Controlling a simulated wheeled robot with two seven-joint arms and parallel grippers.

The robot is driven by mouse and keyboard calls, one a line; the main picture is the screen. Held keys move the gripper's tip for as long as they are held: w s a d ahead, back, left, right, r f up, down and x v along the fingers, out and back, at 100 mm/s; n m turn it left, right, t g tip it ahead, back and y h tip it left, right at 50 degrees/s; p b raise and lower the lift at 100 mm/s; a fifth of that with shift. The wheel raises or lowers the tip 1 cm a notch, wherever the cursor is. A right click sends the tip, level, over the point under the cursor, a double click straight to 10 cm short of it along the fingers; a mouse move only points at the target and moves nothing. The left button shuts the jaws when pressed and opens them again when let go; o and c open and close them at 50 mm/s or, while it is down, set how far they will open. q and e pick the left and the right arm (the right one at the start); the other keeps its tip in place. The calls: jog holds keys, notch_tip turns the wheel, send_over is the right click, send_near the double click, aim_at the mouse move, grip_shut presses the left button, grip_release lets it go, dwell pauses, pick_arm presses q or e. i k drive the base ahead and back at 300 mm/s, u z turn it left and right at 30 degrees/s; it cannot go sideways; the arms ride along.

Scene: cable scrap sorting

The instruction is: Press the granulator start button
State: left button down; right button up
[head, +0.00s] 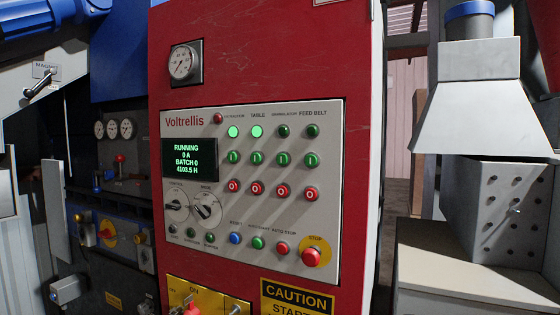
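The Voltrellis control panel (325,225) is a pale plate on a red cabinet in the head view. Its columns read extraction, table, granulator and feed belt. The granulator start button (284,159) is a green button marked "I" in the third column. Above it the granulator lamp (284,131) is dark green, and below it is the red granulator stop button (283,192) marked "O". The extraction lamp (233,132) and table lamp (257,131) glow bright green; the feed belt lamp (312,131) is dark. Neither of my grippers is in view.
The display (189,160) reads "RUNNING, 0 A, BATCH 0, 4103.5 H". A red mushroom stop button (311,257) on yellow sits lower right. Two rotary selectors are at lower left, with a row of small buttons below. A grey hopper machine (478,115) stands right. Nothing blocks the panel.

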aim_at(282, 159)
jog(key=k, duration=1.25)
jog(key=z, duration=0.85)
jog(key=i, duration=1.75)
jog(key=u, duration=1)
jog(key=i, duration=0.3)
jog(key=u, duration=0.45)
